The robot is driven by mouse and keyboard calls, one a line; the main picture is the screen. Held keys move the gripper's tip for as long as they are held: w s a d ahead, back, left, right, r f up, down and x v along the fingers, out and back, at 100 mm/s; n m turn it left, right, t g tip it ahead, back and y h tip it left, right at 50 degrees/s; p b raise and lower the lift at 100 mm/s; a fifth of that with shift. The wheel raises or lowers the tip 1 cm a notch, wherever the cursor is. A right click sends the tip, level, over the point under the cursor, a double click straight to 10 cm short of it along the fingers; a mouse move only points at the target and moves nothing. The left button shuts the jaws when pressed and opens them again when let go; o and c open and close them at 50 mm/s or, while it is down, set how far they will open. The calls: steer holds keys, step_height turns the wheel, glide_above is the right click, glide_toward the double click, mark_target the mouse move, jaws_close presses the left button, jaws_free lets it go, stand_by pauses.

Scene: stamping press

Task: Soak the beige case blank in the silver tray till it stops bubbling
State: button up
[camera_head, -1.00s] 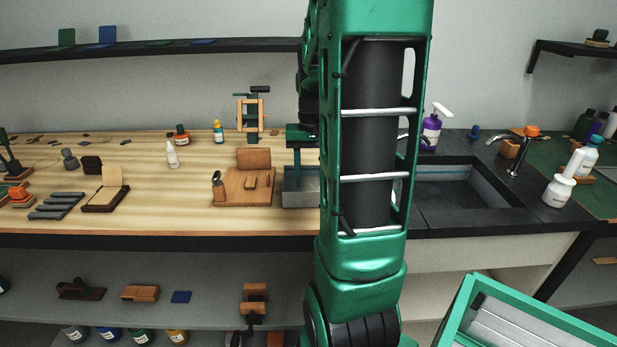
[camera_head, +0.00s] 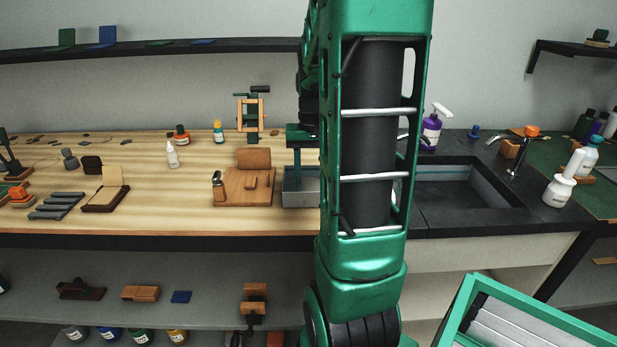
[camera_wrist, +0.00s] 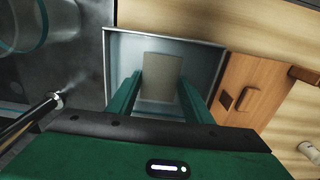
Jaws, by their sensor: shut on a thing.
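The beige case blank (camera_wrist: 162,76) is in the wrist view, upright between my fingers and inside the silver tray (camera_wrist: 115,62). My gripper (camera_wrist: 160,79) has one green finger at each side edge of the blank and is shut on it, low over the tray. The blank's lower part is hidden by my gripper. I cannot make out bubbles. In the head view the silver tray (camera_head: 300,198) stands at the bench's right end, partly hidden by my arm; the blank cannot be seen there.
A wooden fixture (camera_head: 240,192) stands just left of the tray. A dark sink (camera_head: 465,190) with a tap (camera_head: 515,155) is to the right. A brown holder with a beige card (camera_head: 108,190) and grey bars (camera_head: 58,205) lie further left. Bare bench lies between.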

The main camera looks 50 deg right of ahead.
steer(key=shift+r, duration=3.65)
